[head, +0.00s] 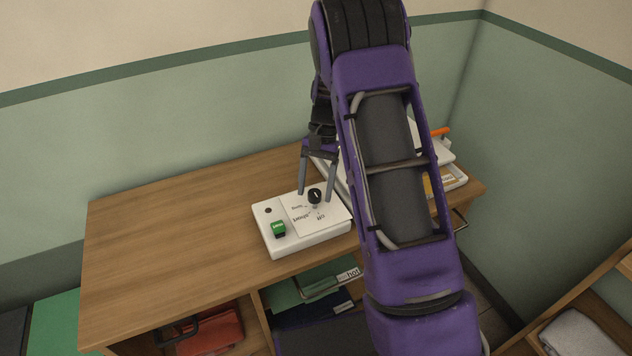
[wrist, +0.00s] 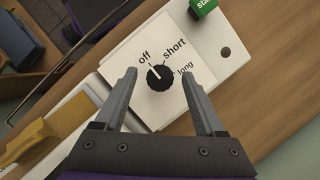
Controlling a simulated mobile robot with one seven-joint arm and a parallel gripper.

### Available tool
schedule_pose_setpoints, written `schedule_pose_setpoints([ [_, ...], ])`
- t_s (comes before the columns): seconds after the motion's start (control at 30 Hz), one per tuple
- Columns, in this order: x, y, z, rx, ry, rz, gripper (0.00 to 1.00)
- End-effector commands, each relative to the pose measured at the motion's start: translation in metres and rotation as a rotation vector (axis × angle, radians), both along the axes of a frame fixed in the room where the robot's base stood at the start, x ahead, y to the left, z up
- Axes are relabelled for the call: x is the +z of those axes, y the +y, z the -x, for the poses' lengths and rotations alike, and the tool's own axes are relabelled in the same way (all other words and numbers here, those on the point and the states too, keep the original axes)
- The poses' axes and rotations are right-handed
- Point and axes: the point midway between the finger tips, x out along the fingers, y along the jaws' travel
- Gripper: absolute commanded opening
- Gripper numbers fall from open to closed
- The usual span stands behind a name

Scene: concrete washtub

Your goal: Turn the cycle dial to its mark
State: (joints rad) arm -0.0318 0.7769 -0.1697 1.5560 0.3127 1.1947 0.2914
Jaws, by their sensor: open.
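The cycle dial (head: 315,195) is a black round knob on a white control box (head: 330,238) on the wooden counter. In the wrist view the dial (wrist: 160,77) has a white pointer line aimed up and left, toward the "off" label (wrist: 145,57). The labels "short" (wrist: 174,47) and "long" (wrist: 186,69) stand to the right of it. My gripper (head: 316,198) is open, with its fingers pointing down on either side of the dial. In the wrist view the fingers (wrist: 160,80) are wide apart, with clear gaps to the knob.
A green start button (head: 278,229) and a small dark spot (head: 268,210) are on the box's left part. The counter's left part (head: 170,235) is clear.

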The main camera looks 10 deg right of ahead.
Motion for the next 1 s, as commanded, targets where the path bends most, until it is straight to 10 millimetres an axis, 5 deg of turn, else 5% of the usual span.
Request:
schedule_pose_setpoints([
  [0.27,0.030,-0.007,-0.011,0.000,-0.006,0.000,0.72],
  [0.73,0.132,-0.030,-0.047,-0.001,-0.004,0.001,0.72],
  [1.0,0.158,-0.036,-0.055,0.000,-0.001,0.001,0.72],
])
